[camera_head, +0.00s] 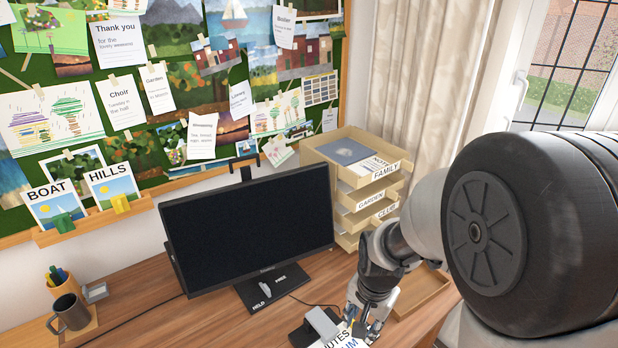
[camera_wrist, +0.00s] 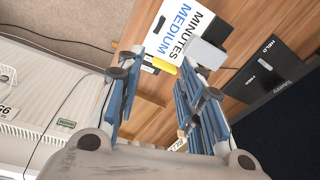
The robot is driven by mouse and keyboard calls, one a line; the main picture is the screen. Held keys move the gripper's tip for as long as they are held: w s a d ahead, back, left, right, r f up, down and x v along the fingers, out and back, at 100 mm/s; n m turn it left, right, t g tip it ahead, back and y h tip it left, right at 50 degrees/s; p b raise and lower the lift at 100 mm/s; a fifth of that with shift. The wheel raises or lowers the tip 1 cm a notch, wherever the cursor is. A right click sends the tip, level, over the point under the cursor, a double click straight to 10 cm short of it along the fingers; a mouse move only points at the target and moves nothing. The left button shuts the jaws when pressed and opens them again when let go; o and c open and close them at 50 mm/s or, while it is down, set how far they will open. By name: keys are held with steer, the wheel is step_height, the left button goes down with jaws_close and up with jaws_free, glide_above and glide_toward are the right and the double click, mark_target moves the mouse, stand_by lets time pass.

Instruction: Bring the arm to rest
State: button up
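My gripper (camera_head: 368,308) is low over the front of the wooden desk (camera_head: 160,300), right of the monitor base. In the wrist view my gripper (camera_wrist: 160,62) has its blue-padded fingers spread apart, with nothing held between them. A white card reading MINUTES MEDIUM (camera_wrist: 178,30) shows beyond the fingertips, with a grey block (camera_wrist: 205,52) beside it. In the head view the grey block (camera_head: 322,322) is just left of the gripper, and the card is partly cut off at the bottom edge. My arm reaches in from the right.
A black monitor (camera_head: 250,222) stands on the desk on a base labelled HELD (camera_head: 268,290). Stacked wooden trays (camera_head: 345,185) stand behind the gripper, with a low empty tray (camera_head: 422,292) to its right. A dark mug (camera_head: 70,312) is far left. A pinboard (camera_head: 180,160) covers the wall.

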steer(key=s+d+r+n+t, duration=0.2)
steer(key=s+r+n, duration=0.5)
steer(key=s+r, duration=1.1)
steer(key=shift+r+n+t, duration=0.3)
steer(key=shift+n+t, duration=0.1)
steer(key=shift+t, duration=0.2)
